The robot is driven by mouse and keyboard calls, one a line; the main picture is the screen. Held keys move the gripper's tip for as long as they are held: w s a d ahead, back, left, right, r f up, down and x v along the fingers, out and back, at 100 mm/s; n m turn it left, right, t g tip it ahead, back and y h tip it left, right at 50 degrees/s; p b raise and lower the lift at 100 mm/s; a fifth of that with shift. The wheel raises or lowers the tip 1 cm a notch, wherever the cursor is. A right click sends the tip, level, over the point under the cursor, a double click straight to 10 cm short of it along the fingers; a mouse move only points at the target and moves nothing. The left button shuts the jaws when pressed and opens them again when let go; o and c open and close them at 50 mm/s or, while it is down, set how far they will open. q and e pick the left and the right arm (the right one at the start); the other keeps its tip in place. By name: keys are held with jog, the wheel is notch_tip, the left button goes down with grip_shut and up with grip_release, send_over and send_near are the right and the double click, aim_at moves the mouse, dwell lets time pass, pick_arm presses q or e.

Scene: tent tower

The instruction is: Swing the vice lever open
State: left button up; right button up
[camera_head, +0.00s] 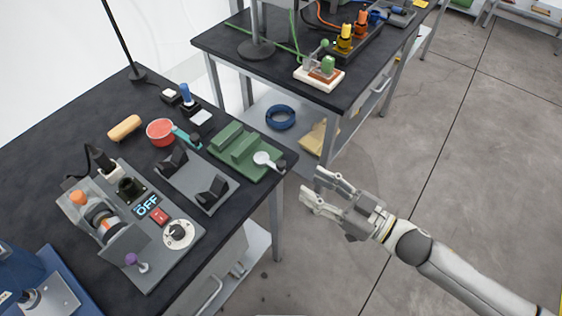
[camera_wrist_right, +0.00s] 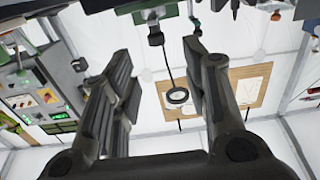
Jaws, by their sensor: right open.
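The green vice (camera_head: 236,143) sits near the right corner of the dark workbench, with its green blocks on a green base. A lever with a pale round knob (camera_head: 262,158) is at the vice's near right end, close to the bench edge. My right gripper (camera_head: 310,187) is open and empty, past the bench's right edge, to the right of and apart from the lever. In the wrist view its two fingers (camera_wrist_right: 157,55) stand wide apart with nothing between them. A green part at the top there may be the vice; I cannot tell. My left gripper is out of view.
A grey holder (camera_head: 203,185) and a grey control panel with an OFF display (camera_head: 148,206) stand left of the vice. A teal-handled tool (camera_head: 184,136) and a red bowl (camera_head: 160,131) lie behind. A second bench (camera_head: 300,98) stands beyond. The floor at right is clear.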

aim_at(285, 167)
jog(key=p+x, duration=0.2)
jog(key=x, duration=0.6)
jog(key=shift+w+a, duration=0.2)
jog(key=shift+w, duration=0.2)
jog(key=shift+w+a, duration=0.25)
jog(key=shift+a, duration=0.05)
jog(key=shift+w+a, duration=0.2)
jog(key=shift+a, duration=0.1)
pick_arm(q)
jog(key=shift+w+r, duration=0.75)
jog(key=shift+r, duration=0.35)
pick_arm(e)
jog(key=shift+c, duration=0.2)
grip_shut()
